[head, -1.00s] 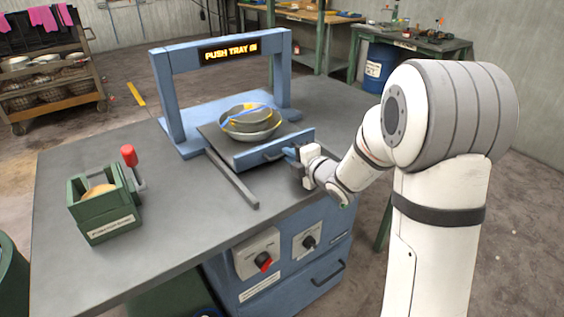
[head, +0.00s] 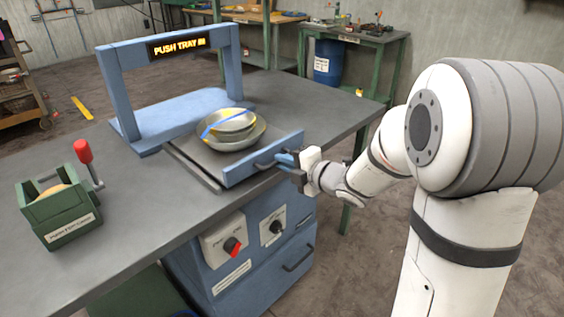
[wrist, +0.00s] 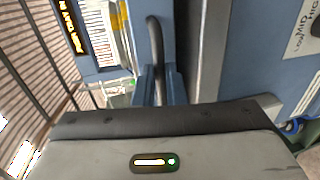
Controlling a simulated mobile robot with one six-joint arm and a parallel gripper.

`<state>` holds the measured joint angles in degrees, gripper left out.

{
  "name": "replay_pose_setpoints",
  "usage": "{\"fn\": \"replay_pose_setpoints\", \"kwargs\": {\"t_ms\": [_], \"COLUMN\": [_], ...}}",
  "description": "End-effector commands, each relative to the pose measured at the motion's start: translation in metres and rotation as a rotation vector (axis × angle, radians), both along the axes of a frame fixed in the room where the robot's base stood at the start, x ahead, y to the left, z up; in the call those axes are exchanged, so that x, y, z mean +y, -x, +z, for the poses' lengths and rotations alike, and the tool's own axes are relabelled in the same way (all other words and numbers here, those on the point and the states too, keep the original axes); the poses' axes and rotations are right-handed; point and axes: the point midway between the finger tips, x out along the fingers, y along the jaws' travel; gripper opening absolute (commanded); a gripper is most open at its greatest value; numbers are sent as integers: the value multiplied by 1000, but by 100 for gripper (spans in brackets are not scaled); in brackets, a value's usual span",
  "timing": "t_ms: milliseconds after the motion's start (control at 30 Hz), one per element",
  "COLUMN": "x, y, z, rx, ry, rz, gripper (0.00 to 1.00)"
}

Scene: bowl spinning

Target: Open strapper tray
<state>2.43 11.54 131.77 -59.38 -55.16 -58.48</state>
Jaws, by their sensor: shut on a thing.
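The strapper tray (head: 182,158) is a grey sliding plate with a blue front panel (head: 240,168). It stands well out from the blue strapper arch (head: 122,92) towards my arm. Stacked metal bowls (head: 230,130) with a blue strap across them sit on the tray. My gripper (head: 280,160) is shut on the tray's dark handle (head: 262,163). In the wrist view the curved black handle (wrist: 155,50) runs between the two blue fingers of my gripper (wrist: 159,85). The arch's sign (head: 177,46) reads "PUSH TRAY IN".
A green box dispenser (head: 58,210) with a red-knobbed lever stands on the grey table at the left. Below the tray are control panels with a red knob (head: 232,246) and a black knob (head: 277,227). A green workbench (head: 355,40) and blue barrel (head: 327,62) stand behind.

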Motion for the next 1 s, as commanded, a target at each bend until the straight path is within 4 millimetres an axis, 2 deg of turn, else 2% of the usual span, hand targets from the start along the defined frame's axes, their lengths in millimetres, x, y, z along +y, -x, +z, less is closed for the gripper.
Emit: {"fn": "replay_pose_setpoints", "kwargs": {"t_ms": [200, 233, 467, 767, 1000], "x": [3, 3, 3, 0, -26], "y": [1, 1, 0, 2, 27], "z": [-1, -1, 0, 1, 10], "rx": [1, 1, 1, 0, 0], "ry": [1, 1, 1, 0, 0], "rz": [6, 6, 5, 3, 0], "gripper": [0, 13, 32, 33, 33]}}
